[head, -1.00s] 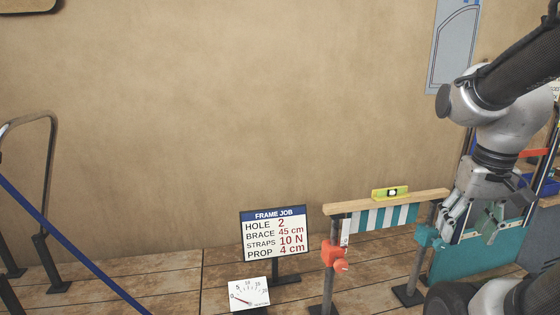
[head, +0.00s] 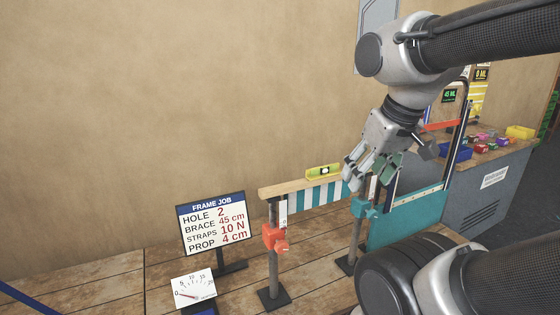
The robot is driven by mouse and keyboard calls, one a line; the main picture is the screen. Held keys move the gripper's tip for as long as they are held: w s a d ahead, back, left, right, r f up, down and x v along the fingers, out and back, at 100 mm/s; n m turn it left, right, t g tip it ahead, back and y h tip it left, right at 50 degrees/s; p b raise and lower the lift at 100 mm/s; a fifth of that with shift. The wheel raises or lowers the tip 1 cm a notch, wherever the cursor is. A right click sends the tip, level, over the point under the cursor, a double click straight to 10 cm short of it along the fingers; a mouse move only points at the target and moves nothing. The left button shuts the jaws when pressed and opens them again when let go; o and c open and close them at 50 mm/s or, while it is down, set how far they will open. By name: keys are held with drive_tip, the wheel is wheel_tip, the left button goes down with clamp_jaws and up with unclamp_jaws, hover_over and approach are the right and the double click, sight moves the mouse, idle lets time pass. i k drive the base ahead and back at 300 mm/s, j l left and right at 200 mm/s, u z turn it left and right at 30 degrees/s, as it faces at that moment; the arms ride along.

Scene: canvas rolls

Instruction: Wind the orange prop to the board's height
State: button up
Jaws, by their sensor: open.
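The orange prop (head: 274,237) is a clamp-like block with a knob on a dark post at the left end of a wooden beam. A small white scale strip stands just above it; its marks are too small to read. My gripper (head: 368,182) is open and empty. In the picture it is to the right of the orange prop and above it, near the teal clamp (head: 364,208) on the other post; I cannot tell if it touches anything.
A yellow spirit level (head: 323,171) lies on the wooden beam (head: 283,187), with a striped cloth below. A dial gauge (head: 194,290) stands in front of the board. At right is a grey bench (head: 484,200) with a blue bin (head: 455,155), a yellow bin (head: 520,132) and small coloured blocks.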

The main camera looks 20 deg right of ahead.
sight(281, 247)
drive_tip(key=i+l, duration=0.1)
drive_tip(key=l, duration=0.35)
drive_tip(key=i+l+u, duration=0.1)
drive_tip(key=l, duration=0.3)
drive_tip(key=i+l, duration=0.1)
drive_tip(key=l, duration=0.35)
